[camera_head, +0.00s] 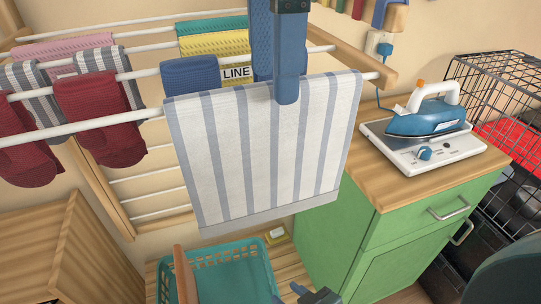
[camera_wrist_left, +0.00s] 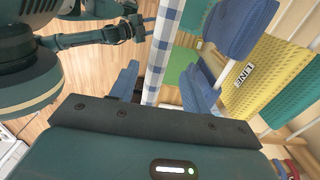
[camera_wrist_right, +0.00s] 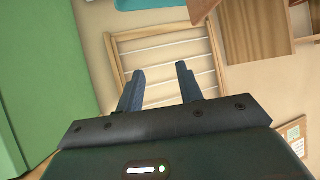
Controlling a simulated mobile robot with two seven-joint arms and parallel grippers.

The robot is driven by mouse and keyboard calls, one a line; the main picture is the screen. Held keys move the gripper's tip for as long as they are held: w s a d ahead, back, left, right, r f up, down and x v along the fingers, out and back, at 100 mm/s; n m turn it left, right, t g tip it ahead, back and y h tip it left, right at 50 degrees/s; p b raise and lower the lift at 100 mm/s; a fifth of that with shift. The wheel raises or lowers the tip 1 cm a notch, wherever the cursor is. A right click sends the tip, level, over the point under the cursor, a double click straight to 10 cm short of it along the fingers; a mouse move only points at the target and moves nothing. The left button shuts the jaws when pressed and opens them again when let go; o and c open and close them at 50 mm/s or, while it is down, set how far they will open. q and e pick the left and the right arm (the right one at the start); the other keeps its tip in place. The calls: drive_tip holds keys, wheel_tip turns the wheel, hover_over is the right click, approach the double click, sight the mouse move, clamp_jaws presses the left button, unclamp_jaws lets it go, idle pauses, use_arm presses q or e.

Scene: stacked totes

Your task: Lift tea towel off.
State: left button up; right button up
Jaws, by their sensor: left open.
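The tea towel (camera_head: 235,140), white with blue-grey stripes, hangs folded over the front bar of the drying rack (camera_head: 75,124). My left gripper (camera_head: 279,84) comes down from above at the towel's upper edge. One finger is in front of the towel and the other is behind it. In the left wrist view, the towel (camera_wrist_left: 167,35) runs as a narrow strip between the open fingers (camera_wrist_left: 161,85), with gaps at both sides. My right gripper (camera_head: 316,295) is low at the bottom edge of the head view. In the right wrist view its fingers (camera_wrist_right: 160,82) are apart and empty.
Dark red socks (camera_head: 100,115), a blue cloth (camera_head: 190,76) and a yellow cloth with LINE on it (camera_head: 215,43) hang nearby. A teal basket (camera_head: 235,272) stands below. A green cabinet (camera_head: 385,245) with an iron (camera_head: 428,118) stands right, beside a wire cage (camera_head: 500,75).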

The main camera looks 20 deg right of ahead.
sight(271, 130)
use_arm(q)
wheel_tip(271, 130, down, 2)
drive_tip(key=shift+f, duration=0.1)
drive_tip(key=shift+s+a+f+b, duration=0.1)
drive_tip(key=shift+f+b, duration=0.15)
drive_tip(key=shift+f, duration=1.1)
drive_tip(key=shift+s+a+f+b, duration=0.1)
drive_tip(key=shift+f+b, duration=0.1)
drive_tip(key=shift+f, duration=1.1)
clamp_jaws()
